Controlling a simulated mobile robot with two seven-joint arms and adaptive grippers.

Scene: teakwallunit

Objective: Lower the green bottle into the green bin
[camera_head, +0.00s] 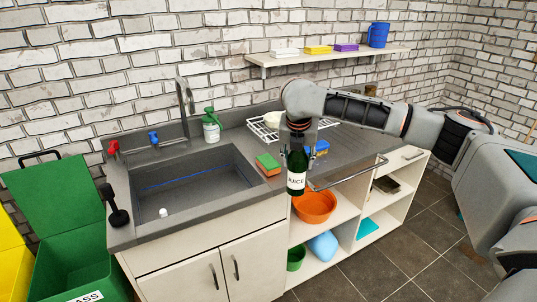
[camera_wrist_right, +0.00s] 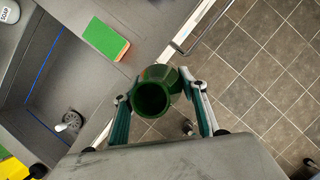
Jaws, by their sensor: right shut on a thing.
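The green bottle (camera_head: 297,161), dark green with a white "JUICE" label, hangs upright in my right gripper (camera_head: 299,138) in front of the counter edge, right of the sink. In the right wrist view, the bottle's round open end (camera_wrist_right: 152,98) faces the camera, with the fingers of my right gripper (camera_wrist_right: 162,90) on either side of it. The green bin (camera_head: 72,268) stands at the far left beside the sink cabinet, its lid (camera_head: 58,204) raised. The bin is far from the bottle, and its inside is mostly hidden. My left gripper is not in view.
The grey sink (camera_head: 185,190) and counter lie between bottle and bin, with a tap (camera_head: 184,100), a soap bottle (camera_head: 211,126), a sponge (camera_head: 267,164) and a black plunger-like tool (camera_head: 117,208). A metal rail (camera_head: 350,173) runs along the counter front. A yellow bin (camera_head: 12,258) stands far left.

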